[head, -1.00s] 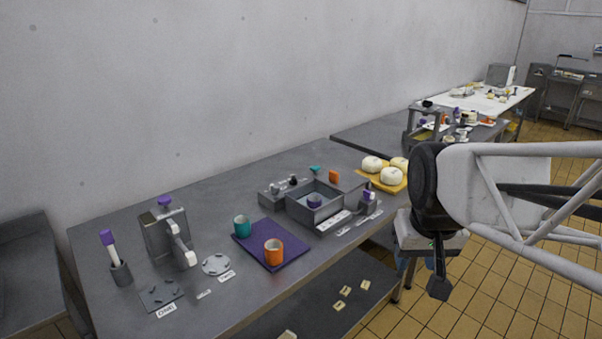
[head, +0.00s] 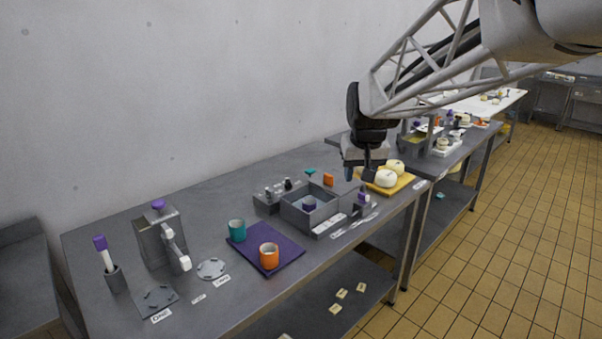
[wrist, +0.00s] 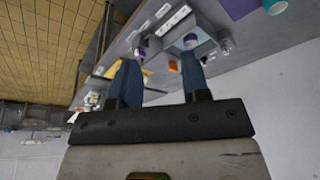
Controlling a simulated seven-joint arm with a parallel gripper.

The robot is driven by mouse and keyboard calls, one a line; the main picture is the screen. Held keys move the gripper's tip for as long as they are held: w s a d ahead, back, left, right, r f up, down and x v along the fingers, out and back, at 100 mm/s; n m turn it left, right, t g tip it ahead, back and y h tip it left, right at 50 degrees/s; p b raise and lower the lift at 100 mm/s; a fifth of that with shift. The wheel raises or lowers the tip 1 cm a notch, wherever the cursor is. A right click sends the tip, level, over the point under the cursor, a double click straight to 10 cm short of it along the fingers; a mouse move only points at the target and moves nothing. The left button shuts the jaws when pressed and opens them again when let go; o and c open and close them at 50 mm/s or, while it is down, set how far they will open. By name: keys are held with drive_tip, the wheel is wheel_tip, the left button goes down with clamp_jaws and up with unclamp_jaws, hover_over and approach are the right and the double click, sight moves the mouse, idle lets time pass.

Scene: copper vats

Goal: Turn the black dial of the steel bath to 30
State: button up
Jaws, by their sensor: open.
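The steel bath (head: 301,217) is an open grey box on the steel table, with a purple-rimmed cup (head: 309,203) inside. A low grey control block at its back left carries small knobs; a dark one (head: 288,184) looks like the black dial. Its marks are too small to read. My gripper (head: 366,172) hangs in the air to the right of the bath, apart from it and the dial. In the wrist view its two blue fingers (wrist: 159,62) are spread and empty. The bath (wrist: 176,32) shows beyond them there; I cannot make out the dial's setting.
A yellow board (head: 397,186) with round white items lies right of the bath, near my gripper. An orange block (head: 328,180) and a teal item stand behind the bath. A purple mat (head: 262,249) with an orange cup (head: 269,256) and a teal cup (head: 237,230) lies left.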

drive_tip(key=w+a+f, duration=0.2)
drive_tip(key=w+a, duration=0.2)
drive_tip(key=w, duration=0.7)
drive_tip(key=n, duration=0.2)
approach(288, 180)
drive_tip(key=f, duration=0.1)
drive_tip(key=shift+s+d+f+t+y, duration=0.1)
drive_tip(key=shift+d+f+t+y, duration=0.2)
drive_tip(key=shift+f+t+y, duration=0.15)
drive_tip(key=shift+x, duration=3.8)
clamp_jaws()
